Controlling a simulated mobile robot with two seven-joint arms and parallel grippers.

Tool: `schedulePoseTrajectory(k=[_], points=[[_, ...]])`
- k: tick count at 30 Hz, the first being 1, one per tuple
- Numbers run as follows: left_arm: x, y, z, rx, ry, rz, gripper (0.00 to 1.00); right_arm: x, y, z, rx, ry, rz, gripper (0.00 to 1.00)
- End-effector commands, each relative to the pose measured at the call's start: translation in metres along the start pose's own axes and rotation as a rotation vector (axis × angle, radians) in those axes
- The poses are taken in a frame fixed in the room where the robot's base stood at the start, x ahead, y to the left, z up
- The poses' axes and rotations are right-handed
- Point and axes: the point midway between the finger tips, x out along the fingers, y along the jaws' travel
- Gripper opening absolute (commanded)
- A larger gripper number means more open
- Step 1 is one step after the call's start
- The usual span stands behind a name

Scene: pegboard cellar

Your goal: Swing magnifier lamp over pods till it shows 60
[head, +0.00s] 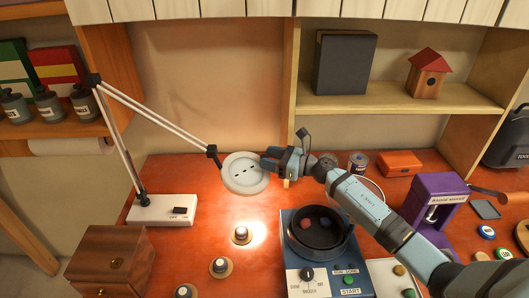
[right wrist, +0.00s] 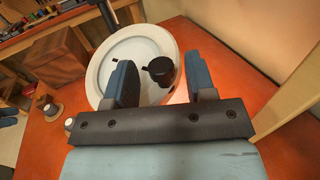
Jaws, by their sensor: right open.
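The magnifier lamp has a white jointed arm rising from a white base (head: 162,209) at the left. Its round white head (head: 240,178) hangs over the back of the table and shows only dark dashes, no number I can read. Small round pods (head: 241,235) with dark tops stand in front of it; a bright light patch lies beside the farthest one. My right gripper (head: 274,160) is at the right edge of the lamp head. In the right wrist view, its open fingers (right wrist: 160,62) stand either side of a black knob (right wrist: 160,71) at the head's rim, with gaps showing. My left gripper is not in view.
A blue machine with a dark round pan (head: 318,228) stands right of the pods, under my right arm. A brown wooden cabinet (head: 110,262) is at the front left. A purple device (head: 436,199) and an orange box (head: 399,163) stand farther right. A shelf post rises behind my gripper.

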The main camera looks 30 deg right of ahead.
Motion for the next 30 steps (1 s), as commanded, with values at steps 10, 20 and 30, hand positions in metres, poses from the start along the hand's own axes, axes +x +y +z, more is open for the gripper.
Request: schedulePoseTrajectory(k=[10, 20, 30], points=[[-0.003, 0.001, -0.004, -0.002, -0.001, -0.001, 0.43, 0.020, 0.000, 0.000, 0.000, 0.001, 0.000, 0.50], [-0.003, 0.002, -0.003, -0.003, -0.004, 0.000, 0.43, 0.020, 0.000, -0.001, 0.000, 0.001, 0.000, 0.14], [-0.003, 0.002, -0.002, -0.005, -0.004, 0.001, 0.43, 0.022, 0.001, -0.001, 0.001, 0.001, 0.002, 0.00]])
